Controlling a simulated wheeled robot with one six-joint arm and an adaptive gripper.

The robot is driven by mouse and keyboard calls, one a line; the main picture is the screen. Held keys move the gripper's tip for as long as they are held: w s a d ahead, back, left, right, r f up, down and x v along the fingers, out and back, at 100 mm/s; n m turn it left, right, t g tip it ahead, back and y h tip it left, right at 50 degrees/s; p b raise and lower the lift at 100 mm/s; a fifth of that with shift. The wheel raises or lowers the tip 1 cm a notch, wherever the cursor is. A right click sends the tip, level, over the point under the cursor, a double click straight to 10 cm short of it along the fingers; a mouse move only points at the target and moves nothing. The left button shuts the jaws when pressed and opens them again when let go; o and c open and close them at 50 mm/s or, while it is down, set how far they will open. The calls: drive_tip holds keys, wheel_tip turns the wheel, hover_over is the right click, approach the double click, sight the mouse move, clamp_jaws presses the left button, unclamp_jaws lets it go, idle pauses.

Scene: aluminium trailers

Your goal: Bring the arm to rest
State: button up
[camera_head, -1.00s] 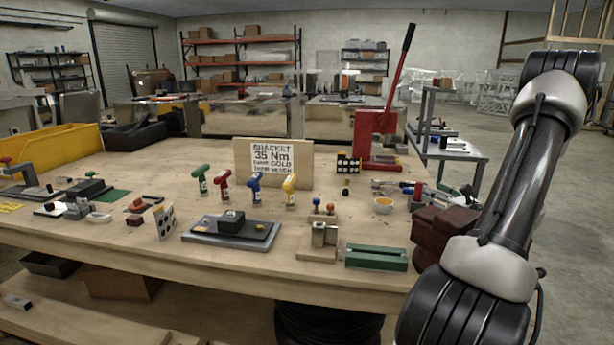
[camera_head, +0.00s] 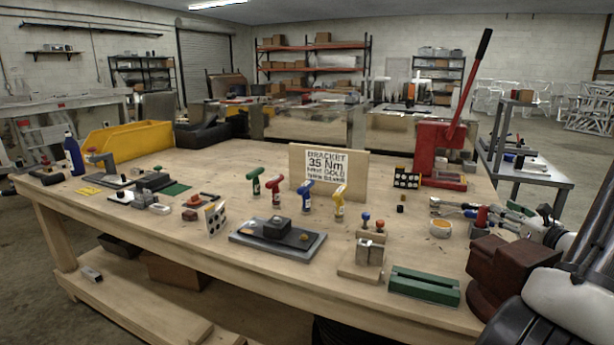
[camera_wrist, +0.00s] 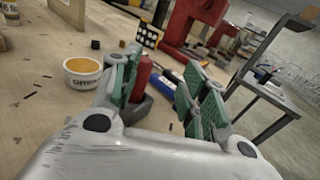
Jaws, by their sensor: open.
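My gripper (camera_wrist: 165,88) is open in the wrist view, its green-padded fingers spread apart with nothing held between them. It is low over the right end of the wooden workbench (camera_head: 130,240). A red-handled piece in a dark base (camera_wrist: 142,80) shows just beyond the left finger and is partly hidden by it. I cannot tell how near they are. In the head view my arm (camera_head: 570,300) is folded low at the right edge, partly out of frame, and the fingertips are hard to make out there.
A brown vise-like block (camera_head: 505,265) stands at the bench's right corner, close to my arm. A cup (camera_wrist: 82,72) marked with lettering is left of the gripper. A red lever press (camera_head: 440,150) stands behind. A grey side table (camera_head: 530,172) is to the right.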

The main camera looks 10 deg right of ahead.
drive_tip(key=a+r+n+g+y, duration=0.2)
drive_tip(key=a+n+y, duration=0.15)
drive_tip(key=a, duration=0.45)
drive_tip(key=a+r+n+g+y, duration=0.2)
drive_tip(key=a+r+n+y, duration=0.15)
drive_tip(key=a, duration=0.35)
drive_tip(key=s+a+r+n+g, duration=0.1)
drive_tip(key=s+a+n+g, duration=0.35)
drive_tip(key=a, duration=0.25)
drive_tip(key=s+a+r+n+g, duration=0.2)
drive_tip(key=s+a+n+g, duration=0.1)
drive_tip(key=a+n, duration=0.35)
drive_tip(key=s+r+n+g+h, duration=0.1)
drive_tip(key=s+n+h, duration=0.3)
drive_tip(key=s+n, duration=0.4)
drive_tip(key=s+r+n+h, duration=0.3)
drive_tip(key=s+n+h, duration=0.1)
drive_tip(key=s+n, duration=0.4)
drive_tip(key=shift+s+a+r+g+h, duration=0.15)
drive_tip(key=shift+s+r+g+h, duration=0.05)
drive_tip(key=shift+r+g+h, duration=0.15)
